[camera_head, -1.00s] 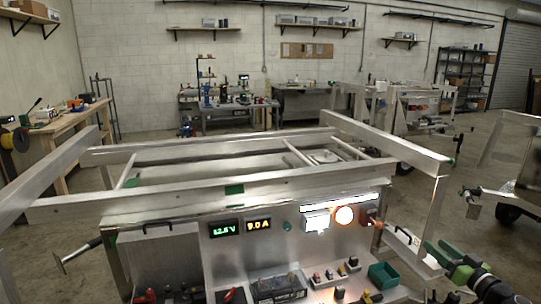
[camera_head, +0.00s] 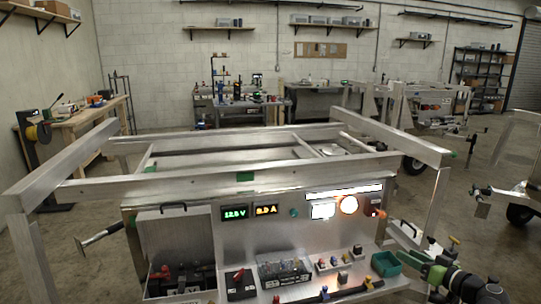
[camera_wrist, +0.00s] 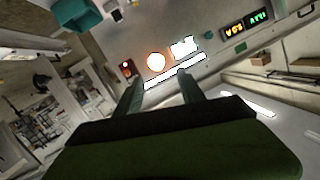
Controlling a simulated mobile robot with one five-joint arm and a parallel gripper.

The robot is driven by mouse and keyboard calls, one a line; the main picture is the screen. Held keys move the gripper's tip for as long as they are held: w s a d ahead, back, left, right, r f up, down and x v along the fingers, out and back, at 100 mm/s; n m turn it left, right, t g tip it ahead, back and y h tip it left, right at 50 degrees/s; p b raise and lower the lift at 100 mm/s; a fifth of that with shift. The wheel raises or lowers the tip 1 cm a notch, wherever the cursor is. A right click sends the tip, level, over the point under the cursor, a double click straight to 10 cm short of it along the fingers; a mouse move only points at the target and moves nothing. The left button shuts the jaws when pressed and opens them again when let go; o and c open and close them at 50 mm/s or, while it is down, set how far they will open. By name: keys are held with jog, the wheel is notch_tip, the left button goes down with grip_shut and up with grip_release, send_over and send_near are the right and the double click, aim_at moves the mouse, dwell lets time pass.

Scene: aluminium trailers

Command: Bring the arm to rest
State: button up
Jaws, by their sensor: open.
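My gripper (camera_wrist: 160,76) shows in the wrist view with its two dark fingers apart and nothing between them. Beyond the fingers is the aluminium panel (camera_wrist: 215,62) with its lit screen, round orange lamp and digital readouts. In the head view my green and black arm (camera_head: 455,278) reaches in from the lower right corner. Its end is beside the right end of the panel, near the teal bin (camera_head: 386,264). Whether it touches anything there I cannot tell.
The aluminium trailer frame (camera_head: 200,180) spans the middle, with raised rails and posts. A tray of small parts (camera_head: 285,272) lies below the panel. A wooden bench (camera_head: 75,115) stands at the left. Another trailer (camera_head: 430,105) stands at the back right. Open floor lies between.

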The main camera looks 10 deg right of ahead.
jog(key=w+a+f+n+g+y+b, duration=0.15)
jog(key=w+a+f+g, duration=0.25)
jog(key=a+f, duration=0.55)
jog(key=w+a+f+g+y+b, duration=0.2)
jog(key=w+a+f+g+b, duration=0.3)
jog(key=a, duration=0.8)
jog(key=s+a+f+g+h+b, duration=0.1)
jog(key=s+a+f+g+h, duration=0.2)
jog(key=a+f, duration=0.55)
jog(key=s+a+f+g+h+b, duration=0.1)
jog(key=s+a+f+g+h, duration=0.3)
jog(key=a, duration=0.7)
notch_tip(320, 180, up, 16)
jog(key=w+p, duration=0.1)
jog(key=p, duration=1.6)
jog(key=shift+d+y, duration=0.3)
jog(key=shift+y, duration=0.05)
jog(key=shift+w, duration=0.1)
